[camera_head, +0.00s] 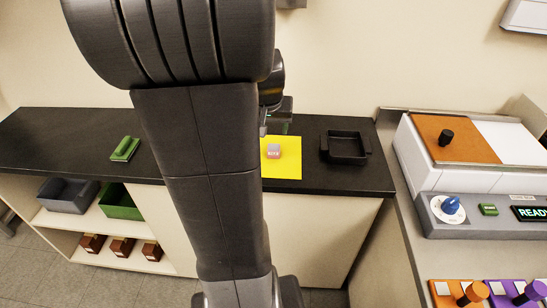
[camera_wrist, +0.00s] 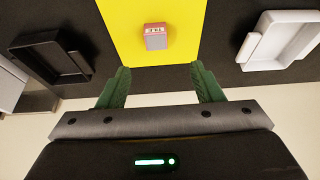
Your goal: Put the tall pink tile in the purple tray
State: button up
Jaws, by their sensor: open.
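A small pinkish-grey block (camera_head: 273,151) with a label sits on a yellow mat (camera_head: 286,170) on the black counter. It also shows in the wrist view (camera_wrist: 156,41), near the top, with a reddish edge by its label. I cannot tell for sure that it is the tall pink tile. My gripper (camera_wrist: 160,84) is open and empty, its green fingers apart, with the block beyond the fingertips and between their lines. In the head view my arm hides part of the gripper and the counter. I see no clearly purple tray.
A black tray (camera_head: 346,134) stands right of the mat; a white tray (camera_wrist: 262,48) shows in the wrist view. A green object (camera_head: 125,148) lies on the counter's left. Grey (camera_head: 67,196) and green (camera_head: 121,203) bins sit on the shelf below. A machine (camera_head: 455,180) stands right.

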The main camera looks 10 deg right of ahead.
send_over(274, 148)
jog(key=s+a, duration=0.1)
jog(key=s, duration=0.1)
notch_tip(274, 148, down, 6)
jog(key=shift+w+a+f, duration=0.1)
jog(key=shift+w, duration=0.05)
jog(key=x, duration=0.4)
jog(key=shift+d+p, duration=0.3)
jog(key=shift+p, duration=0.05)
jog(key=shift+f, duration=0.6)
jog(key=c, duration=1.1)
